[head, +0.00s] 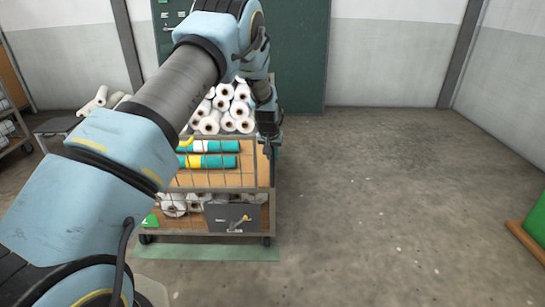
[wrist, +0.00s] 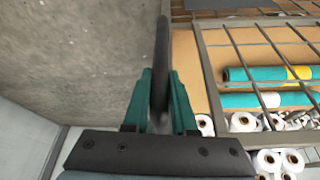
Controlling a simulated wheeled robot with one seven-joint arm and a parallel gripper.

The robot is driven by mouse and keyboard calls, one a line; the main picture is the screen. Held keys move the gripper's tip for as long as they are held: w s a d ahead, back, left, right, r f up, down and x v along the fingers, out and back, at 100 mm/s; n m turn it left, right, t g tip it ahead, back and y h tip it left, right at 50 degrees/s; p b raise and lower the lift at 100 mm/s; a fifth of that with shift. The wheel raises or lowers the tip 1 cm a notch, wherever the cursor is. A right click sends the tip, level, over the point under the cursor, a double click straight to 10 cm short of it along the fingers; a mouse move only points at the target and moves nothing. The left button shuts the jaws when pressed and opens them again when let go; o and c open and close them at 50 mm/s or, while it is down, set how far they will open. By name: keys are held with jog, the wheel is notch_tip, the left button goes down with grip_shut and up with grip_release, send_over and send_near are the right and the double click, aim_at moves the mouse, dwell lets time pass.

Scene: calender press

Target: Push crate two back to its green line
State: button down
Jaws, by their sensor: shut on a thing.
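A wheeled wire-sided cart (head: 222,184), which I take to be the crate, stands in the middle of the head view, loaded with white and teal rolls. No readable number shows on it. A pale green strip (head: 215,253) lies on the floor along its near side, close to its near wheels. My gripper (head: 270,140) is at the cart's right side. In the wrist view its teal fingers (wrist: 160,105) are closed around a dark upright bar (wrist: 162,55) beside the cart's frame. My arm hides the cart's upper left part.
Open concrete floor (head: 385,200) lies to the right of the cart. A green panel (head: 532,225) stands at the right edge. A small table (head: 58,126) and white rolls (head: 102,99) are at the left. A dark green cabinet (head: 296,60) stands behind.

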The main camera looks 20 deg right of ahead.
jog(key=shift+w+r, duration=0.15)
jog(key=shift+w, duration=0.15)
jog(key=c, duration=0.7)
grip_release()
jog(key=shift+c, duration=0.2)
jog(key=shift+s, duration=0.1)
jog(key=v, duration=1)
jog(key=shift+r+b, duration=0.3)
jog(key=shift+b, duration=0.15)
